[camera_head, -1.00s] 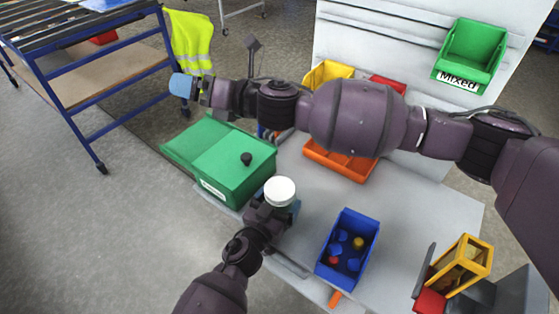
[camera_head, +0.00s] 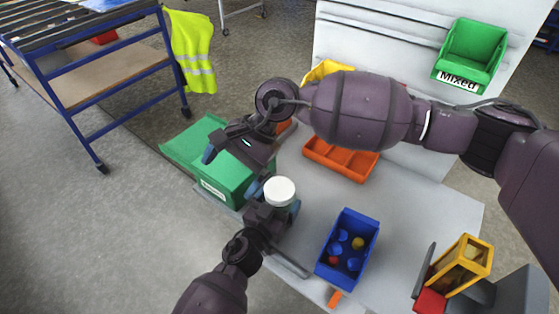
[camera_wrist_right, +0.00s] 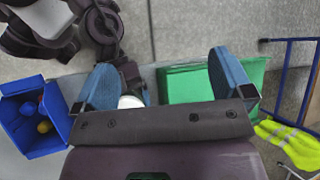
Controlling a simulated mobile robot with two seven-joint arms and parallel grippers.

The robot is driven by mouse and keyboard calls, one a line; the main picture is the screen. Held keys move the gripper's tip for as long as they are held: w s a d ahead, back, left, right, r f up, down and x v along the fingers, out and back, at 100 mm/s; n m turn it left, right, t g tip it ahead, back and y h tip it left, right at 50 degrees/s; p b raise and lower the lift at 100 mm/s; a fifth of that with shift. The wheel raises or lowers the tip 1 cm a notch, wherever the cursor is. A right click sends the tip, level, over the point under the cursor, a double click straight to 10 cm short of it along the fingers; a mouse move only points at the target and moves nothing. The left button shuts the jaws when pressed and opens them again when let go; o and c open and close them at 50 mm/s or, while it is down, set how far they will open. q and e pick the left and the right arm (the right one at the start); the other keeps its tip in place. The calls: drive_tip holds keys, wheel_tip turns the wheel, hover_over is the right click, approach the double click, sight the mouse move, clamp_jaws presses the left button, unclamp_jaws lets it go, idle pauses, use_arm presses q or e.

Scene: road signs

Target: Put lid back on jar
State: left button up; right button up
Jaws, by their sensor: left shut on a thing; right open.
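A white round top (camera_head: 280,191), flat like a lid, shows at my left gripper (camera_head: 275,207) in the head view. My left gripper is shut on the jar that this top belongs to; the jar's body is mostly hidden by the fingers. I cannot tell whether the white top is a separate lid. My right gripper (camera_head: 230,170) is open and empty, above the green box and just up and left of the white top. In the right wrist view its blue fingers are wide apart, and the white top (camera_wrist_right: 131,101) shows near the left finger.
The green box (camera_head: 222,187) stands at the worktable's left edge, partly covered by my right gripper. A blue bin (camera_head: 371,224) holds several small coloured things. An orange tray (camera_head: 341,158) lies at the back. A yellow frame (camera_head: 465,262) stands at right. The table's middle is clear.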

sight(280, 188)
drive_tip(key=w+d+f+n+t+h, duration=0.1)
drive_tip(key=d+h, duration=0.1)
drive_tip(key=d, duration=0.1)
drive_tip(key=w+d+f+t+h, duration=0.1)
drive_tip(key=w+d+h, duration=0.1)
drive_tip(key=d, duration=0.1)
drive_tip(key=w+d+f+n+t+h, duration=0.1)
drive_tip(key=w+d+h, duration=0.1)
drive_tip(key=d, duration=0.1)
drive_tip(key=shift+n+t+h, duration=0.3)
drive_tip(key=shift+t+h, duration=0.1)
drive_tip(key=shift+f, duration=4.05)
drive_tip(key=shift+c, duration=0.3)
drive_tip(key=c, duration=0.9)
drive_tip(key=m, duration=1.3)
